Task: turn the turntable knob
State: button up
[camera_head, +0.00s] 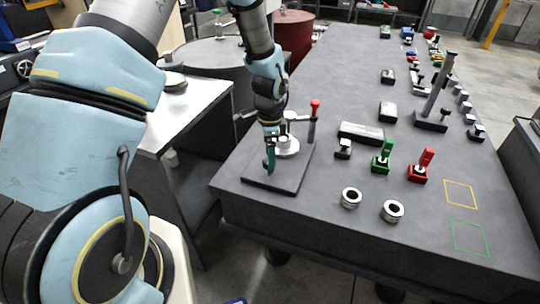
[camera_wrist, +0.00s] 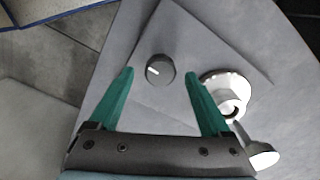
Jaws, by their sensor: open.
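The knob (camera_wrist: 159,70) is a small dark round dial with a white mark, set on a flat grey base plate (camera_wrist: 185,35). The plate also shows in the head view (camera_head: 290,185), near the table's front left corner. My gripper (camera_wrist: 160,76) is open, with one teal finger on each side of the knob in the wrist view; I cannot tell whether they touch it. In the head view my gripper (camera_head: 269,165) points down over the plate and the knob is hidden. A pale round turntable part (camera_wrist: 228,90) stands right of the knob, also in the head view (camera_head: 288,148).
A black block (camera_head: 361,132), a green clamp-like piece (camera_head: 382,157), a red one (camera_head: 420,166) and two metal rings (camera_head: 350,198) lie to the right. The table's front right has bare room with taped squares.

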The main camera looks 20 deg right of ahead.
jog(key=shift+f, duration=0.6)
grip_shut()
dwell(0.3)
